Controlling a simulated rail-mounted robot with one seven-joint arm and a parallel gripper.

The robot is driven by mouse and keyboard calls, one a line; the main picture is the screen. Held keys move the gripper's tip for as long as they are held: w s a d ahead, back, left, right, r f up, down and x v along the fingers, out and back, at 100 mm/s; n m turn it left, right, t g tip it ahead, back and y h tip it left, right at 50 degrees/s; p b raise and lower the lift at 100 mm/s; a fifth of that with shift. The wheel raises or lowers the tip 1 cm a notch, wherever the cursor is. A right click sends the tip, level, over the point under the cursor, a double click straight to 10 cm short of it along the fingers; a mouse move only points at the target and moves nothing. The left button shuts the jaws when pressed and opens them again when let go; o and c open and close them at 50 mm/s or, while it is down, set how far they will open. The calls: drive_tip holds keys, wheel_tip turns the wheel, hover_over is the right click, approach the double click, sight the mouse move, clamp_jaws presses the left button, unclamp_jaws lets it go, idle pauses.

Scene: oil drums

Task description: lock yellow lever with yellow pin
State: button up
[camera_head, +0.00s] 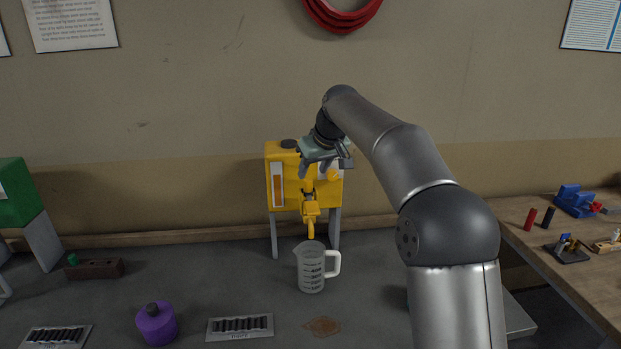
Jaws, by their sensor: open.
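A yellow drum box (288,192) on grey legs stands against the back wall, with a yellow tap and lever (310,209) on its front. My gripper (318,170) is open in front of the upper part of the yellow box, above the tap. It hides part of the box's front. I cannot tell whether it touches anything. I cannot make out a separate yellow pin; some yellow shows beside the gripper, but its shape is unclear.
A clear measuring jug (311,271) stands below the tap. A purple bottle (156,323), a slotted grey tray (240,327) and a brown stain (323,326) are in front. A green drum (15,195) is left. A wooden bench (560,262) with small parts is right.

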drive_tip(key=v, duration=1.2)
drive_tip(key=s+d+f+m+g+h, duration=0.1)
drive_tip(key=s+d+f+m, duration=0.1)
drive_tip(key=s+d+f, duration=0.3)
drive_tip(key=s+d+f+m+g+h, duration=0.1)
drive_tip(key=s+d+f, duration=0.4)
drive_tip(key=s+f, duration=0.8)
drive_tip(key=s+d+f+m+g+h, duration=0.1)
drive_tip(key=s+d+f, duration=0.4)
drive_tip(key=s, duration=1.6)
wheel_tip(320, 180, down, 5)
drive_tip(key=m+g, duration=0.1)
drive_tip(key=m, duration=0.1)
drive_tip(key=shift+s+d+m, duration=0.15)
drive_tip(key=shift+d+m, duration=0.15)
drive_tip(key=shift+m, duration=0.1)
